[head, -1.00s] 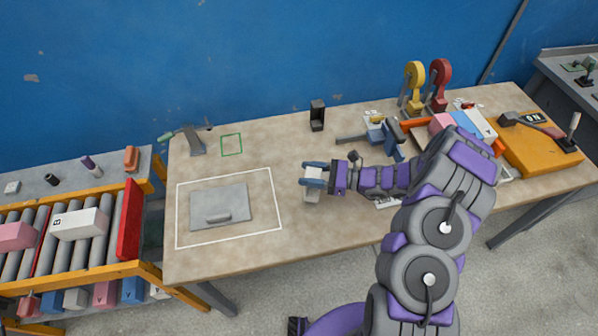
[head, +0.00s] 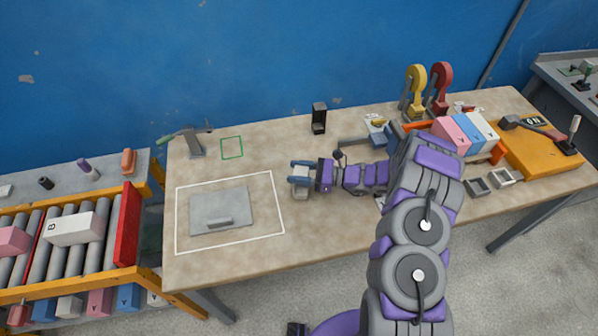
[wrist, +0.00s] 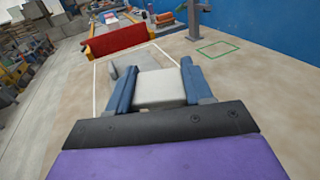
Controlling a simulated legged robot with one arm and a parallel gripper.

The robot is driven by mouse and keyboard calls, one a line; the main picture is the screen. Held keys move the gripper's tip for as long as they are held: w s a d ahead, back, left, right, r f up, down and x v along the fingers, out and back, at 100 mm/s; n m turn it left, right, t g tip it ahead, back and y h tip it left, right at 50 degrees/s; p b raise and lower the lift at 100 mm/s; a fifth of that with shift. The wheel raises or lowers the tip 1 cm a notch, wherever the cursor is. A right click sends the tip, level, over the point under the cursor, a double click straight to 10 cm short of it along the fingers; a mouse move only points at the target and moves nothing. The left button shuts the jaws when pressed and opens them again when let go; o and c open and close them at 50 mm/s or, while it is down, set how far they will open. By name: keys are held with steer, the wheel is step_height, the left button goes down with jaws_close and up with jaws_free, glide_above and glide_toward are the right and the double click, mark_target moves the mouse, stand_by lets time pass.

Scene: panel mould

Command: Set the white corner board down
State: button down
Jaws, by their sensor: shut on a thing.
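My gripper (head: 300,180) is shut on the white corner board (head: 301,192). It is over the table, just right of the white-outlined rectangle. In the wrist view the pale board (wrist: 160,88) sits between the two blue fingers (wrist: 156,87). The head view shows only a small part of the board below the fingers, and I cannot tell whether it touches the table. A grey plate with a handle (head: 221,205) lies inside the white outline (head: 279,210).
A green square outline (head: 231,148) is empty on the table (head: 270,150). A black holder (head: 318,118) stands at the back. A grey clamp (head: 192,142) stands at the left. A roller conveyor with a red end plate (head: 127,222) adjoins the table's left side. The table's front middle is clear.

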steer(key=c, duration=0.8)
jaws_free()
steer(key=o, duration=0.3)
steer(key=shift+d, duration=0.4)
steer(key=shift+o, duration=0.2)
steer(key=shift+d+r, duration=0.1)
steer(key=shift+d, duration=0.3)
